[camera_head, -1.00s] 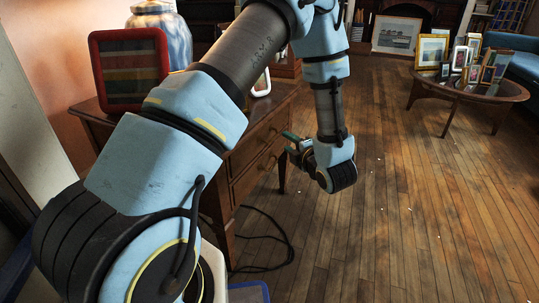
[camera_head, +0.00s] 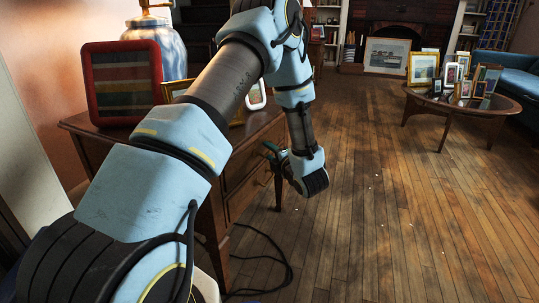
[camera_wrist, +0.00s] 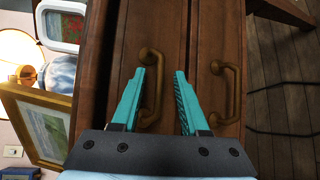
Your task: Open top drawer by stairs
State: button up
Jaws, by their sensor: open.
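The wooden chest (camera_head: 245,150) stands by the left wall in the head view, its drawer fronts facing right. In the wrist view, turned sideways, the top drawer (camera_wrist: 122,48) is on the left with a curved brass handle (camera_wrist: 155,58). The lower drawer has a second brass handle (camera_wrist: 234,92) to the right. My gripper (camera_wrist: 159,71) is open, with teal fingers either side of the top handle in the picture. The left finger overlaps part of that handle. I cannot tell whether either finger touches it. In the head view my gripper (camera_head: 271,152) is beside the chest, mostly hidden.
A striped framed panel (camera_head: 123,85), a blue-and-white lamp (camera_head: 158,42) and picture frames stand on the chest. A black cable (camera_head: 275,258) lies on the floor. An oval table (camera_head: 463,103) is at right. The wooden floor between is open.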

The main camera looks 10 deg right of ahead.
jog(key=shift+w+a, duration=0.1)
jog(key=shift+w, duration=0.05)
jog(key=shift+c, duration=0.3)
grip_shut()
dwell(1.1)
